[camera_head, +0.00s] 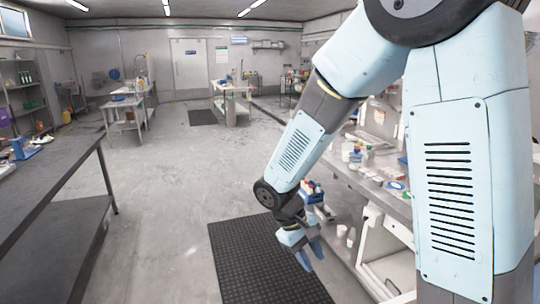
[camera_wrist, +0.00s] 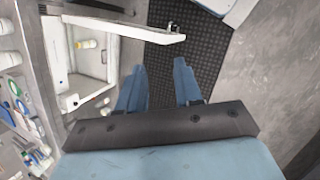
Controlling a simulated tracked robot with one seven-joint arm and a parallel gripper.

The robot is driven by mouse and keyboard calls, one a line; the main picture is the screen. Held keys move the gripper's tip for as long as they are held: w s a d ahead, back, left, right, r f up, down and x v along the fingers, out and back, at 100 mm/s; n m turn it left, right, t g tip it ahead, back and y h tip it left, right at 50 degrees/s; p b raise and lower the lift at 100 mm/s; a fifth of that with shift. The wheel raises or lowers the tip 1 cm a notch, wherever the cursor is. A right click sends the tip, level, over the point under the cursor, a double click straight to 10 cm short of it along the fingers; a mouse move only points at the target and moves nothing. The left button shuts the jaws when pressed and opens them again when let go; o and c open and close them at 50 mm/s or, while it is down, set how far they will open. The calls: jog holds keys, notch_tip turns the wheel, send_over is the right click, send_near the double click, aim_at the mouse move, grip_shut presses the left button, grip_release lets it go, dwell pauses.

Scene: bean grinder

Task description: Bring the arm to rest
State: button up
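My gripper (camera_head: 309,255) hangs from my arm above the black floor mat in the head view, with its blue fingers pointing down. In the wrist view, my gripper (camera_wrist: 160,85) has its two blue fingers spread apart, with only the mat and floor showing between them. It is open and empty. My arm reaches down and forward from the upper right of the head view, beside the workbench on the right.
A workbench (camera_head: 380,183) with small containers stands right of my gripper. Under it is an open white cabinet (camera_wrist: 88,62) with its door swung outward. A black mat (camera_head: 250,262) lies below. A dark table (camera_head: 50,165) stands left; the middle floor is clear.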

jog(key=s+d+r+m+t+y, duration=0.1)
jog(key=s+d+r+m+t, duration=0.1)
jog(key=r, duration=0.5)
jog(key=s+d+r+m+t+y, duration=0.2)
jog(key=s+d+r, duration=0.3)
jog(key=d+r, duration=0.2)
jog(key=s+d+r+m+t+y, duration=0.1)
jog(key=s+d+r+m+t, duration=0.1)
jog(key=r, duration=0.6)
jog(key=shift+s+d+m+t+y, duration=0.35)
jog(key=shift+s+d+m, duration=0.25)
jog(key=shift+s+d, duration=0.55)
jog(key=shift+r, duration=0.1)
